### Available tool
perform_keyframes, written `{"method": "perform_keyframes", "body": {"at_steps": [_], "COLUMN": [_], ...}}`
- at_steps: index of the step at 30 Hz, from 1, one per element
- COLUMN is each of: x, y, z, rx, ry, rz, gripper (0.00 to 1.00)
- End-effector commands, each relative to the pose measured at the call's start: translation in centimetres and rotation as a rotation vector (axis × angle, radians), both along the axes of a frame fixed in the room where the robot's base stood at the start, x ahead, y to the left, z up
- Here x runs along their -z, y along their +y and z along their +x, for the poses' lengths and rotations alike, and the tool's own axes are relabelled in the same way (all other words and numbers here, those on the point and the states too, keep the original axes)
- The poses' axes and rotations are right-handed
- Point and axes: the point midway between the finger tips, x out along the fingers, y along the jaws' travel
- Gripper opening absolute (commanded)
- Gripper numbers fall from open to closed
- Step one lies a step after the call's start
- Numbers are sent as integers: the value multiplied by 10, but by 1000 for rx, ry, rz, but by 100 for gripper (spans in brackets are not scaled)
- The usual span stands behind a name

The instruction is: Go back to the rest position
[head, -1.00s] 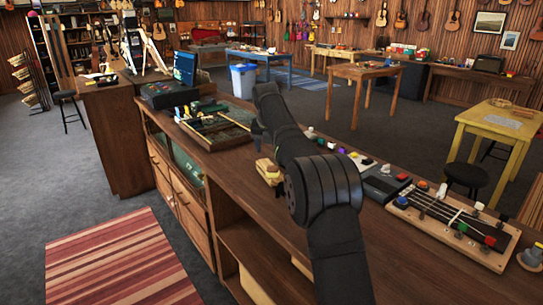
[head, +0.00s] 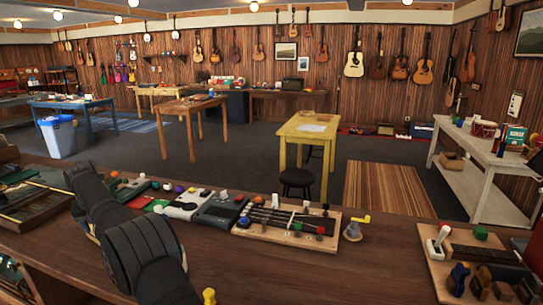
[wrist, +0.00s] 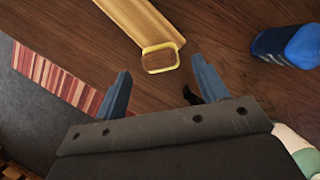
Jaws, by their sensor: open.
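My gripper (wrist: 160,88) shows in the wrist view with its two blue-grey fingers spread apart and nothing between them. It is over the brown wooden counter. A yellow wooden piece with a brown, pale-rimmed end (wrist: 160,57) lies just beyond the fingertips, apart from them. In the head view my black arm rises at the lower left over the counter (head: 330,272), and it hides the gripper there.
A blue object (wrist: 287,43) is at the wrist view's upper right. On the counter are a fretboard jig (head: 285,220), a grey pedal-like box (head: 220,210) and a board with knobs (head: 480,265). A black stool (head: 297,180) and yellow table (head: 308,130) stand beyond.

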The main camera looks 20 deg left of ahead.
Motion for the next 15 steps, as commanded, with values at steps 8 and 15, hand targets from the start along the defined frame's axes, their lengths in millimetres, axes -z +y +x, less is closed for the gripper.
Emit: {"method": "perform_keyframes", "body": {"at_steps": [8, 15], "x": [24, 3], "y": [11, 10], "z": [10, 10], "rx": [-1, -1], "ry": [-2, 0], "rz": [5, 1], "gripper": [66, 66]}}
